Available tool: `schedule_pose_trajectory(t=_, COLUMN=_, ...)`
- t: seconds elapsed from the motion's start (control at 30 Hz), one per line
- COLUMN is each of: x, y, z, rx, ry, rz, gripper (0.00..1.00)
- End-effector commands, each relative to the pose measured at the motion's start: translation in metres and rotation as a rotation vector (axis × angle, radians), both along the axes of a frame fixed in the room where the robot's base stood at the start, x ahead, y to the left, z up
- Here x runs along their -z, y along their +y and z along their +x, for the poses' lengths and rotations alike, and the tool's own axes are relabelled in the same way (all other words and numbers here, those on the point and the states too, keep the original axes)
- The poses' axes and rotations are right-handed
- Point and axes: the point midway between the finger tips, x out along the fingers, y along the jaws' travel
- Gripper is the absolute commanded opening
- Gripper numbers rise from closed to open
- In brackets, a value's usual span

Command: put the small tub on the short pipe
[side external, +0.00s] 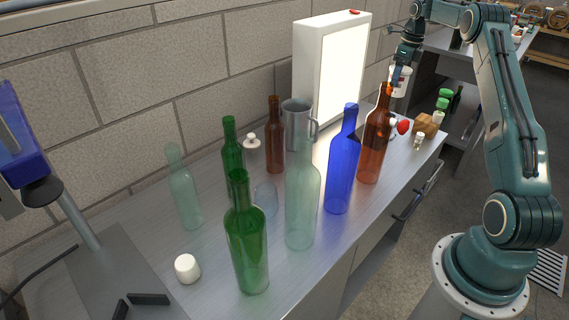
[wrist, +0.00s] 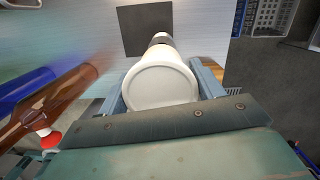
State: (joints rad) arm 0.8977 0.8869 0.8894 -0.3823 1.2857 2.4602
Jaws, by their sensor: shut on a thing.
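My gripper (side external: 398,74) is raised over the far right end of the bench, pointing down. It is shut on the small tub, a white round piece (wrist: 160,86) seen end-on between the two blue-grey fingers in the wrist view. In the side view the tub (side external: 402,83) is partly hidden by the gripper and the brown bottle. A narrow pale piece with a dark band (wrist: 161,40) shows just beyond the tub in the wrist view. I cannot tell whether it is the short pipe, or whether the tub touches it.
A tall brown bottle (side external: 374,145) stands close to the gripper, with a blue bottle (side external: 341,165) beside it. A red-topped piece (side external: 403,127) and a wooden block (side external: 427,124) sit near the bench end. A light box (side external: 333,65) stands behind. A dark square (wrist: 132,30) lies beyond the tub.

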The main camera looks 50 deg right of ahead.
Motion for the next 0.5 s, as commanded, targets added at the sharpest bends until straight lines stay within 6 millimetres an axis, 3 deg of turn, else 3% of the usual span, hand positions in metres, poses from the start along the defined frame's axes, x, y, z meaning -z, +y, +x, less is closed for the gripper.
schedule_pose_trajectory(t=0.33, x=0.033, y=0.000, z=0.000, rx=-0.002, ry=0.001, rz=0.002, gripper=0.35)
schedule_pose_trajectory(t=0.5, x=0.039, y=0.000, z=0.001, rx=-0.002, ry=-0.001, rz=0.000, gripper=0.35)
